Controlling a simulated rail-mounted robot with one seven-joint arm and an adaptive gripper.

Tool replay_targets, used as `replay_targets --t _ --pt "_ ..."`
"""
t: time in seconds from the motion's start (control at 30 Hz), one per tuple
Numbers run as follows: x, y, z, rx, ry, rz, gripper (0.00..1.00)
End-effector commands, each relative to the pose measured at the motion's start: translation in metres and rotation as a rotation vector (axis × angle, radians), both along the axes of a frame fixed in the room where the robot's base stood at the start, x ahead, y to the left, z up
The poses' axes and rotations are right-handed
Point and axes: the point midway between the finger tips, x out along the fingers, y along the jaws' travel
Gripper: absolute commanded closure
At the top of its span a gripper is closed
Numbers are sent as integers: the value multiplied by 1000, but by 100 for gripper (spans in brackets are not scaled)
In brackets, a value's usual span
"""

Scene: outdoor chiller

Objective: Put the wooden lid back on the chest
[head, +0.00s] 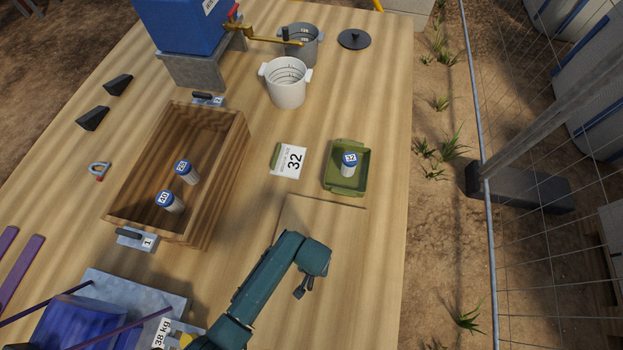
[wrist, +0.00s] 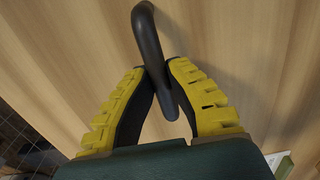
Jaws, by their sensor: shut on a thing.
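The wooden chest (head: 232,165) stands open on the table at the left of the head view, with two blue-capped white containers (head: 170,202) inside. The flat wooden lid (head: 335,230) is to the right of the chest, partly hidden by my arm. I cannot tell whether it touches the table. My gripper (head: 300,291) is over the lid. In the wrist view the yellow fingers (wrist: 160,75) are shut on the lid's dark curved handle (wrist: 147,35), with the lid's wood surface (wrist: 235,50) behind it.
Metal latches (head: 135,241) sit at the chest's ends. A white pot (head: 288,85) stands farther back. A blue load (head: 80,325) is at the near left.

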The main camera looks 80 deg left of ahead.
Motion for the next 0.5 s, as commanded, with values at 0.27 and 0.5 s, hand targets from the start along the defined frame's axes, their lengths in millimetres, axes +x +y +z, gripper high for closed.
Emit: replay_targets --t 0.27,0.5 --pt "2 1 33 3 -5 0 100" --pt "2 1 55 2 -5 0 100"
